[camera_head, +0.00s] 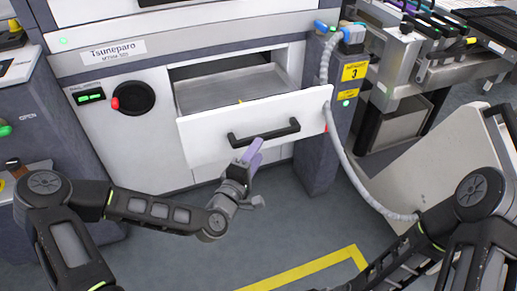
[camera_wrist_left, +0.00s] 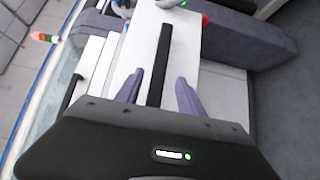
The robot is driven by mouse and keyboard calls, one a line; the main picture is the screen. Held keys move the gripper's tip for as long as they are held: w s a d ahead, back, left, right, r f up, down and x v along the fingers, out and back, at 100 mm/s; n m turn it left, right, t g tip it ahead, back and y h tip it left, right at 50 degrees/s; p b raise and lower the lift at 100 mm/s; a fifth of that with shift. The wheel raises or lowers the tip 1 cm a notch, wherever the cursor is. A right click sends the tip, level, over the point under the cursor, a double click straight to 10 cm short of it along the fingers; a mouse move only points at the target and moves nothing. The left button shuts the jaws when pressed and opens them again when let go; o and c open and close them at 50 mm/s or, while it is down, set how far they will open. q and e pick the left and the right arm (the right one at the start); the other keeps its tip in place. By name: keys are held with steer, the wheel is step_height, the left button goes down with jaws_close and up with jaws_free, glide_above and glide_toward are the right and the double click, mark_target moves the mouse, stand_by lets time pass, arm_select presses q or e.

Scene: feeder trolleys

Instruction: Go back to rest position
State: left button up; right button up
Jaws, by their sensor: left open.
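My left gripper (camera_head: 250,160) is in front of the pulled-out drawer (camera_head: 205,145) of the white machine. The inside of the drawer is partly visible and mostly grey. My right arm shows at the right edge, but its gripper is not visible.
A grey hose (camera_head: 343,150) hangs from a blue connector down the machine's right side. A feeder trolley (camera_head: 420,60) stands at the right. A light panel (camera_head: 420,170) leans near my right arm. Yellow tape (camera_head: 310,267) marks the grey floor.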

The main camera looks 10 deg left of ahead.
stand_by(0.4)
arm_select(q)
steer(key=s+d+f+m+g+h, duration=0.1)
steer(key=s+d+f+m+g, duration=0.35)
steer(key=s+f, duration=0.4)
steer(key=s+d+f+m+g+h, duration=0.25)
steer(key=s+f+g, duration=0.35)
steer(key=f, duration=0.6)
steer(key=s+a+f+m+g+y, duration=0.1)
steer(key=s+f+m+g+y, duration=0.15)
steer(key=s+f, duration=0.4)
steer(key=s+a+f+m+g+y, duration=0.1)
steer(key=s+f+m+g, duration=0.25)
steer(key=s, duration=0.55)
step_height(320, 180, up, 22)
steer(key=d+p, duration=0.1)
steer(key=p, duration=1.9)
steer(key=shift+f+m, duration=0.25)
steer(key=shift+m, duration=0.05)
steer(key=shift+w, duration=0.1)
steer(key=shift+a, duration=0.1)
